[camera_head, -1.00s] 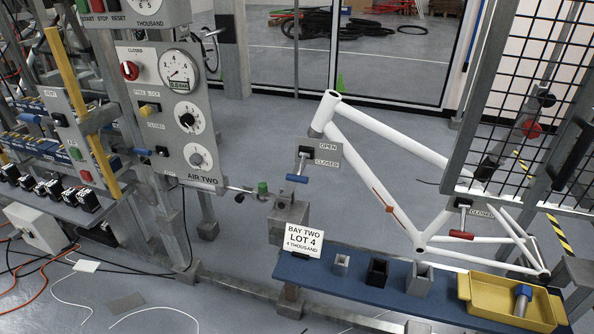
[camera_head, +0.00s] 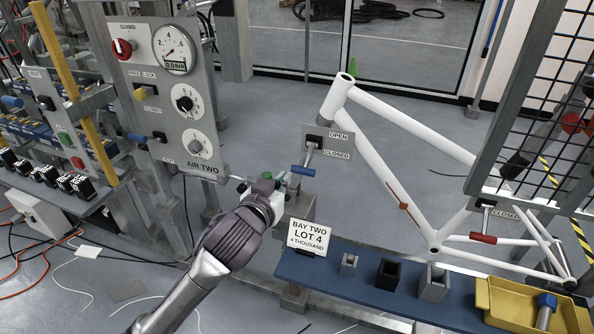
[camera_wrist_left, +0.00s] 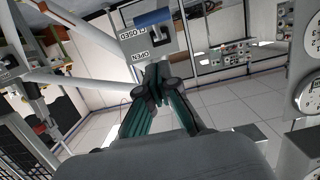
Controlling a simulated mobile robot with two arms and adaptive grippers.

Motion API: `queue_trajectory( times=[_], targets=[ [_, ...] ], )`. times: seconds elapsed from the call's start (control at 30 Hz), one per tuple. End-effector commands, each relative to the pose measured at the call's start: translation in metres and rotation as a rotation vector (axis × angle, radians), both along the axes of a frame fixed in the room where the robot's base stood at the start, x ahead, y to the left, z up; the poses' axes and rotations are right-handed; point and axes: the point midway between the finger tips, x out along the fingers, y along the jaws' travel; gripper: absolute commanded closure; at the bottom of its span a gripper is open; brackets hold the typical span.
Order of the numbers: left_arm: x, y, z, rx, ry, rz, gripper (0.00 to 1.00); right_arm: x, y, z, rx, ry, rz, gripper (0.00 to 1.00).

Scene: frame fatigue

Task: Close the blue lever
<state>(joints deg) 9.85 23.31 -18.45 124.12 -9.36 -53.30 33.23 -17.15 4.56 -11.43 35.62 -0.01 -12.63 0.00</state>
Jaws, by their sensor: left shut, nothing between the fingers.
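The blue lever (camera_head: 303,170) sticks out from a grey plate (camera_head: 341,141) marked OPEN and CLOSED, beside the white bike frame. Its blue handle lies low, by the CLOSED side in the picture. It also shows in the left wrist view, where the blue handle (camera_wrist_left: 153,19) is near the top and the labels are upside down. My left gripper (camera_head: 286,181) is shut and empty, just left of and below the handle, apparently apart from it. Its green fingers (camera_wrist_left: 158,76) point toward the plate in the left wrist view. My right gripper is not in view.
The white bike frame (camera_head: 410,130) stands right of the plate. A blue shelf (camera_head: 335,279) with a LOT 4 sign (camera_head: 308,237) and small blocks lies below. A gauge panel (camera_head: 165,90) stands left. A red lever (camera_head: 483,238) is farther right.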

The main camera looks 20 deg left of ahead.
Motion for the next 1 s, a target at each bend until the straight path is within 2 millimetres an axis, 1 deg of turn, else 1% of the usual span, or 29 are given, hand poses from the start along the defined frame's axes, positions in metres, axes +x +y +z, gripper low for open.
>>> queue_trajectory(
  times=[0.03,0.2,0.37,0.4,0.43,0.5,0.63,0.8,1.0],
  targets=[
    [0.010,0.000,-0.001,0.001,0.000,0.001,1.00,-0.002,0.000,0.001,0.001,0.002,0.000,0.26],
    [0.046,-0.002,-0.008,0.001,0.000,0.001,1.00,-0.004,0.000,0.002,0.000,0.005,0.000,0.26],
    [0.079,-0.003,-0.015,0.002,0.000,0.001,1.00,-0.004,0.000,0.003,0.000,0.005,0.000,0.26],
    [0.085,-0.003,-0.019,0.001,0.002,0.001,1.00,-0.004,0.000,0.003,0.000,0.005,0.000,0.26],
    [0.087,-0.003,-0.026,0.001,0.005,0.001,1.00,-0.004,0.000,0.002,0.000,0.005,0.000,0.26],
    [0.092,-0.003,-0.035,0.002,0.004,0.001,1.00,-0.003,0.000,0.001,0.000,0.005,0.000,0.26],
    [0.099,-0.004,-0.045,0.001,0.002,-0.001,1.00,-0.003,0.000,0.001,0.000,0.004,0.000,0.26],
    [0.103,-0.004,-0.050,0.001,0.001,-0.001,1.00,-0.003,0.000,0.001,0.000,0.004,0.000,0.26],
    [0.102,-0.004,-0.050,0.001,0.001,-0.001,1.00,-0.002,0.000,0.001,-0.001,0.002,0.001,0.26]
  ],
)
